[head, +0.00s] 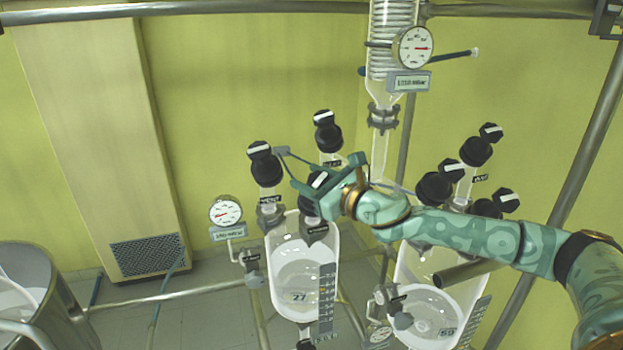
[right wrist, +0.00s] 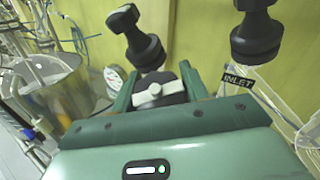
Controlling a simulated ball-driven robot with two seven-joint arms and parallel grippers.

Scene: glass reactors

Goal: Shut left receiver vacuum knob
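The left receiver (head: 305,250) is a clear glass vessel marked 27, topped by three black knobs with white bars. Its front knob (head: 318,182) is partly hidden by my right gripper (head: 315,172). In the right wrist view this knob (right wrist: 160,93) lies between the two green fingers of the right gripper (right wrist: 158,80), which look spread; contact is unclear. The left knob (head: 262,150) and back knob (head: 325,117) stand clear of the fingers. The labels under the front and left knobs are too small to read surely. My left gripper is not in view.
A right receiver (head: 440,275) with similar knobs stands beneath my right arm. A gauge (head: 226,211) is left of the left receiver. A glass condenser (head: 392,45) with another gauge (head: 414,47) rises behind. The wrist view shows an INLET label (right wrist: 238,83).

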